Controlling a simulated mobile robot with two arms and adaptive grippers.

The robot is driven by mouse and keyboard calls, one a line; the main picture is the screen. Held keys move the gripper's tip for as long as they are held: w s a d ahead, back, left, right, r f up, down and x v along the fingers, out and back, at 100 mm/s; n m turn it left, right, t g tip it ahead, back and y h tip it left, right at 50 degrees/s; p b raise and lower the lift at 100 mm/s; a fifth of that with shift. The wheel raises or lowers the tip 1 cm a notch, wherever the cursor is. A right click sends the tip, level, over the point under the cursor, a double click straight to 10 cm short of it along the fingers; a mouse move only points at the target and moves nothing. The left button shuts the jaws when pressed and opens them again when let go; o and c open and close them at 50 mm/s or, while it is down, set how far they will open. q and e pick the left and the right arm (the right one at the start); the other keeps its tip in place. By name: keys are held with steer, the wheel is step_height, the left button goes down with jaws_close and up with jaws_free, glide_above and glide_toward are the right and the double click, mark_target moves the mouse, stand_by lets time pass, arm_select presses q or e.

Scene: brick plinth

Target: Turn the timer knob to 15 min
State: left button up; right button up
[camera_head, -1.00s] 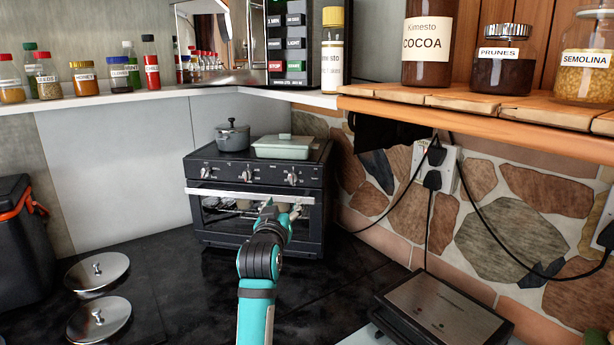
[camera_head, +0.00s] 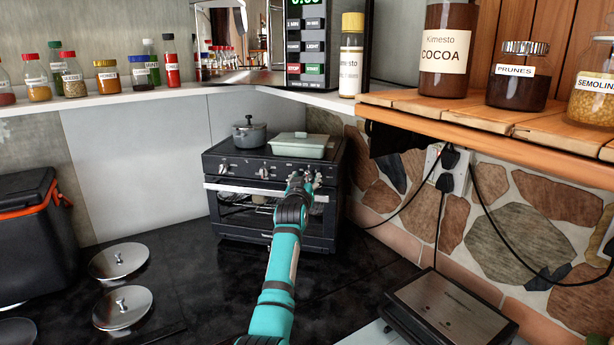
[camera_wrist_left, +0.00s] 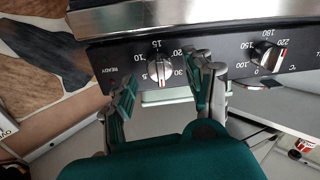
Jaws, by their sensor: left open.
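The timer knob (camera_wrist_left: 158,71) is a round silver knob on the dark front panel of the toaster oven (camera_head: 272,205). In the left wrist view, labels 5, 10, 15, 20, 30 and READY are printed around it. A red mark shows on its lower edge; its exact setting is hard to read. My left gripper (camera_wrist_left: 168,92) is open, with one finger on each side of the knob in that view. Contact cannot be told. In the head view, my left gripper (camera_head: 301,180) is at the right end of the panel and mostly hides the knob. My right gripper is not in view.
A temperature knob (camera_wrist_left: 267,56) sits beside the timer knob. A grey pot (camera_head: 249,135) and a pale green dish (camera_head: 299,146) stand on the oven. A wooden shelf (camera_head: 470,119) with jars overhangs on the right.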

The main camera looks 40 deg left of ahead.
arm_select(q)
steer(key=shift+w+a, duration=0.4)
steer(key=shift+w, duration=0.2)
jaws_close()
steer(key=shift+m, duration=0.3)
